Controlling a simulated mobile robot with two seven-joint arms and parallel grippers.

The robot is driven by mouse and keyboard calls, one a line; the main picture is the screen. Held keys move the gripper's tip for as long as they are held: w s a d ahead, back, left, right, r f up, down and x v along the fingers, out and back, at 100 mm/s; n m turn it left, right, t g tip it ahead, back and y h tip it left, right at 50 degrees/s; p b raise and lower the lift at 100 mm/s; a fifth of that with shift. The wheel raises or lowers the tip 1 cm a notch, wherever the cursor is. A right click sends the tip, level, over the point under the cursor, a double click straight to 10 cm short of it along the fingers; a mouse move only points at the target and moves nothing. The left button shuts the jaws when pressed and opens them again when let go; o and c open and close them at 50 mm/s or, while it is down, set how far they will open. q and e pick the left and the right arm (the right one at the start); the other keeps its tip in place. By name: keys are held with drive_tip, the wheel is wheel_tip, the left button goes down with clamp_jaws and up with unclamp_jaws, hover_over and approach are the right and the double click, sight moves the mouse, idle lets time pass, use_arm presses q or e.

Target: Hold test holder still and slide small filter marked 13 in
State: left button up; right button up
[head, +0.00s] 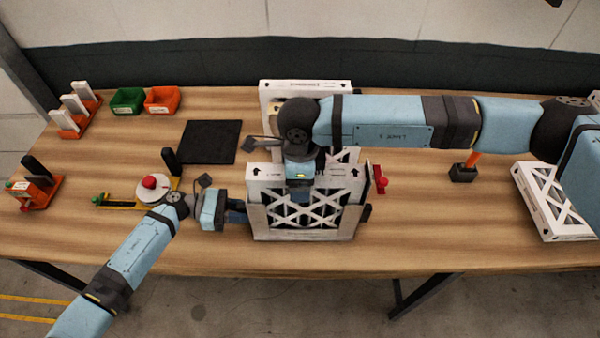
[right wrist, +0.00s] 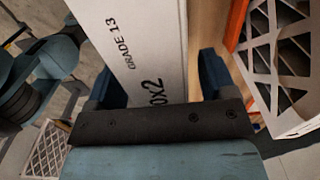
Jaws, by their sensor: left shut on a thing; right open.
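The small filter marked 13 (right wrist: 125,40) is a white cardboard frame; its narrow side reads "GRADE 13" in the right wrist view. It lies between the fingers of my right gripper (right wrist: 158,88), which is open around it. In the head view the right gripper (head: 300,178) is over a white latticed frame (head: 305,222) standing upright at the front middle. My left gripper (head: 238,212) is shut at the left side of this upright assembly, which I take for the test holder; the fingertips are partly hidden. A red knob (head: 380,180) shows at its right side. My right arm hides part of its top.
Another white filter (head: 305,86) stands behind. A latticed filter (head: 553,205) lies at the right table edge. A black mat (head: 210,141), green bin (head: 127,101), orange bin (head: 162,99) and a yellow-based gauge (head: 150,190) are on the left.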

wheel_tip(320, 180, up, 28)
drive_tip(key=shift+a+f, duration=0.2)
drive_tip(key=shift+a, duration=0.05)
idle(0.7)
use_arm(q)
drive_tip(key=o, duration=0.8)
